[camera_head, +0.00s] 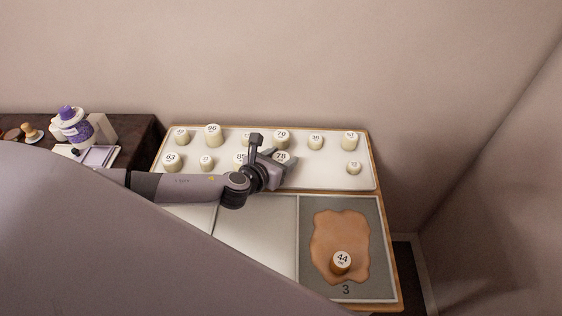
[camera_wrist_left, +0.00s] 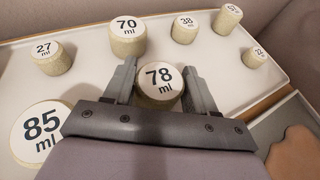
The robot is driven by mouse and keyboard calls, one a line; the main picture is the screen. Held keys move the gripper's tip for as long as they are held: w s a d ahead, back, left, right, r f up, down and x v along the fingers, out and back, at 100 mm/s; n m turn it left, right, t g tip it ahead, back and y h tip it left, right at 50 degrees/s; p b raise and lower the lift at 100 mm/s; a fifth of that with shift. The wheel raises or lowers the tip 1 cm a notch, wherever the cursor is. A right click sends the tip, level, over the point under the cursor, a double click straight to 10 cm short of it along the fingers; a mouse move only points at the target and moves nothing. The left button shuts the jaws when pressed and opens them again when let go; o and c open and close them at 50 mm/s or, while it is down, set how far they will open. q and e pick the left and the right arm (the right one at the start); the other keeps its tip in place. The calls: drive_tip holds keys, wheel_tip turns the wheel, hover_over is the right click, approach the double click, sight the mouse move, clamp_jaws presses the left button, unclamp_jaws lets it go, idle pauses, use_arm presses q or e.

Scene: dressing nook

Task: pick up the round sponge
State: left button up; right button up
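No thing that I can clearly identify as a round sponge shows in either view. My left gripper (camera_head: 284,164) is over the white tray, at the short pale cylinder labelled 78 ml (camera_head: 281,157). In the left wrist view the open fingers (camera_wrist_left: 160,68) stand on either side of the 78 ml cylinder (camera_wrist_left: 159,80), with gaps between them and it. The gripper body hides the near part of that cylinder. My right gripper is not in view.
Several similar numbered cylinders stand on the white tray (camera_head: 337,180), close around the gripper. In front, a 44 ml cylinder (camera_head: 341,262) stands on a brown patch (camera_head: 330,231) in panel 3. A purple-and-white object (camera_head: 75,131) stands on the dark table at left.

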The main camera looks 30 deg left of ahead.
sight(282, 158)
use_arm(q)
drive_tip(key=shift+r, duration=0.15)
wheel_tip(282, 158, up, 20)
drive_tip(key=shift+d, duration=0.15)
idle(0.5)
